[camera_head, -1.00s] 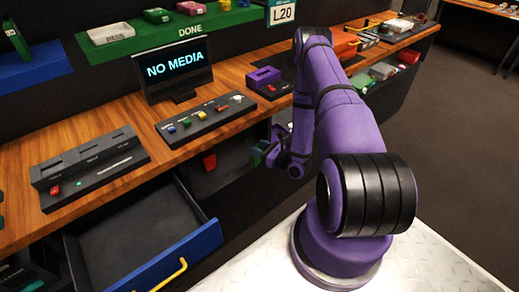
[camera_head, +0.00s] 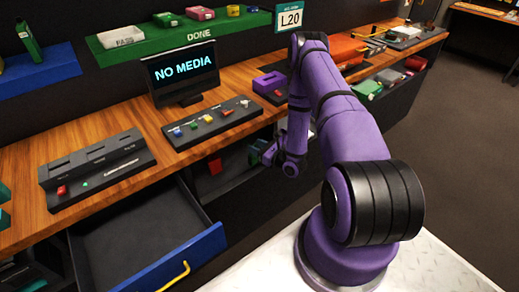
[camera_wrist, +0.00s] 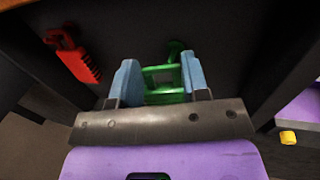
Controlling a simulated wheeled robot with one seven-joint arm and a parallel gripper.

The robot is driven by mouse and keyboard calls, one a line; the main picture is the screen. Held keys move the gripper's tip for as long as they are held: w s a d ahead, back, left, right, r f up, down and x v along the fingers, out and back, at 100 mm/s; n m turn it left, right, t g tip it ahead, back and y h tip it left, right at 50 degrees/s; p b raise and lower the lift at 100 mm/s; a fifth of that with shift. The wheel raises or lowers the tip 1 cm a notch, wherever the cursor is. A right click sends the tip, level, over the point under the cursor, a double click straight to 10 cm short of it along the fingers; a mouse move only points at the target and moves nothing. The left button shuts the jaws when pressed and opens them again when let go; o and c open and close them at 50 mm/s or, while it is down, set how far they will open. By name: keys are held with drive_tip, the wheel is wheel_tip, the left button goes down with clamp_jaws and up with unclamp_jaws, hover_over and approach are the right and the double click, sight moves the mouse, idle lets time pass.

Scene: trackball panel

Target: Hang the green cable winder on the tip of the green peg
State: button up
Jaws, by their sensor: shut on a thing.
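The green cable winder (camera_wrist: 165,97) is an open green frame held between the two light blue fingers of my gripper (camera_wrist: 160,76) in the wrist view. Just beyond its far right end is another green piece (camera_wrist: 177,48), which looks like the green peg on the dark back panel. I cannot tell whether the winder touches it. In the head view my gripper (camera_head: 269,153) is at the open bay under the bench, with a small green part (camera_head: 257,148) showing beside it. The arm partly hides this spot.
A red winder (camera_wrist: 78,60) hangs on the back panel to the left; it also shows in the head view (camera_head: 215,167). Dark bay walls stand on both sides. An open drawer with a blue front (camera_head: 190,255) juts out at the left.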

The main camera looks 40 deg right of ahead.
drive_tip(key=shift+w+f, duration=0.1)
drive_tip(key=shift+w, duration=1.2)
drive_tip(key=shift+w+f, duration=0.4)
drive_tip(key=shift+w, duration=0.35)
drive_tip(key=shift+a, duration=0.1)
drive_tip(key=o, duration=1)
drive_tip(key=shift+s, duration=0.15)
drive_tip(key=v, duration=1)
drive_tip(key=shift+s, duration=0.25)
drive_tip(key=shift+d, duration=0.2)
